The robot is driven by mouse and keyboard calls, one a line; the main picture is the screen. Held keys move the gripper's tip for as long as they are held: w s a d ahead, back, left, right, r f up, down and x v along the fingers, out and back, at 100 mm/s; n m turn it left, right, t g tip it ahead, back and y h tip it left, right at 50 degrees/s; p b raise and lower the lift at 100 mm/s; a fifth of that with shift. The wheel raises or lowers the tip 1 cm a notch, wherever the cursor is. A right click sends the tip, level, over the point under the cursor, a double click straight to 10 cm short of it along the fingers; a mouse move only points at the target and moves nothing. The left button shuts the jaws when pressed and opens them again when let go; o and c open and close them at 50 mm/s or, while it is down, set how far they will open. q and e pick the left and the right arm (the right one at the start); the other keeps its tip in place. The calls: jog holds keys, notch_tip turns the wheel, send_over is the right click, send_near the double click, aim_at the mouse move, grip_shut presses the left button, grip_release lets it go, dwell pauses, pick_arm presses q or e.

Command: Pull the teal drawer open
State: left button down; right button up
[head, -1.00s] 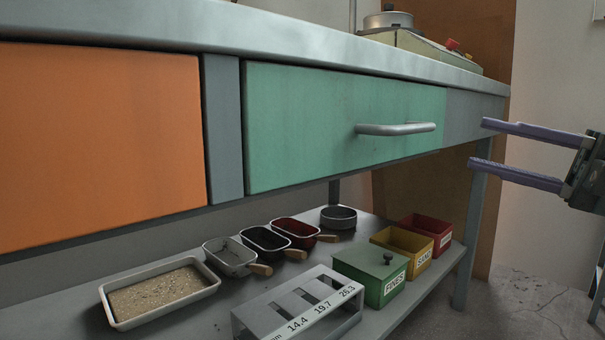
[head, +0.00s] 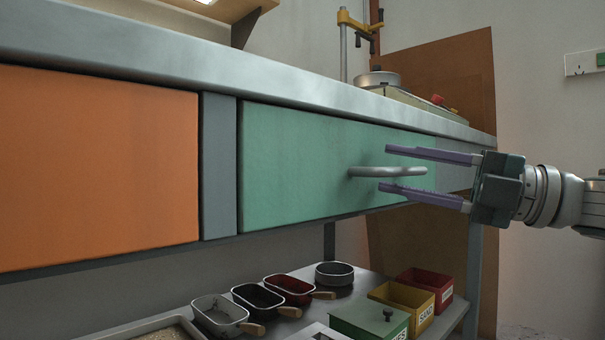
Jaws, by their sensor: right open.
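The teal drawer (head: 300,160) is shut, its face level with the front of the bench. Its grey bar handle (head: 370,172) sits toward the right of the face. My right gripper (head: 386,169) comes in from the right with its two purple fingers spread. The upper fingertip shows above the handle's right part and the lower one below it. I cannot tell whether either finger touches the handle. My left gripper is not in view.
An orange drawer (head: 95,165) is left of the teal one. The bench top (head: 200,70) overhangs both. The lower shelf holds scoops, a green box (head: 368,321), a yellow box (head: 402,303) and a red box (head: 428,284). Floor space shows at the right.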

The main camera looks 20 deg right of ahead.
grip_shut()
dwell(1.4)
